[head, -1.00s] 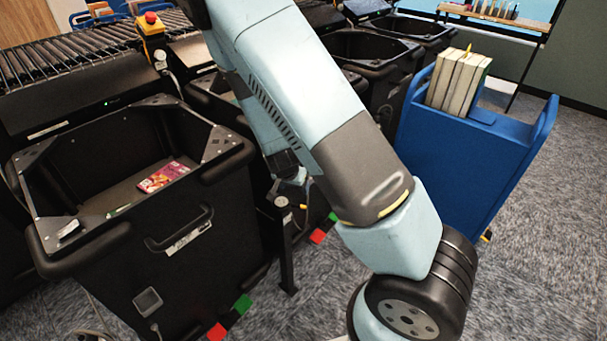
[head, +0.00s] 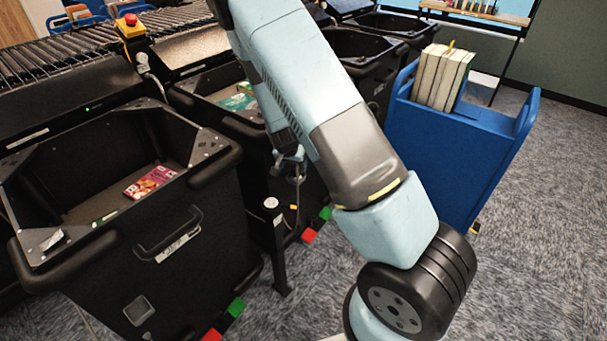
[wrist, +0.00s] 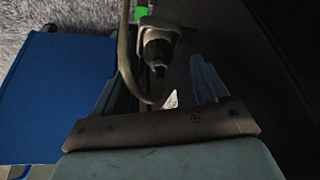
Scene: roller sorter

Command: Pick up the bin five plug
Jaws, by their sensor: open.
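A plug (wrist: 158,45), with a light grey housing and a dark ribbed tip, shows in the wrist view just beyond and between my fingers. A grey-brown cable (wrist: 125,60) loops down beside it on the left. My gripper (wrist: 158,80) is open, with one blue-grey finger on each side of the plug's line. I cannot tell whether either finger touches it. In the head view my gripper (head: 288,150) is mostly hidden behind my arm, beside the black bins. A small grey piece with a hanging cable shows there, too small to identify surely.
A black bin (head: 95,247) with a red packet (head: 150,182) inside stands at left. More bins stand behind. A short post (head: 272,204) rises near my arm. A blue cart (head: 430,150) holding books stands at right. Carpet is clear at far right.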

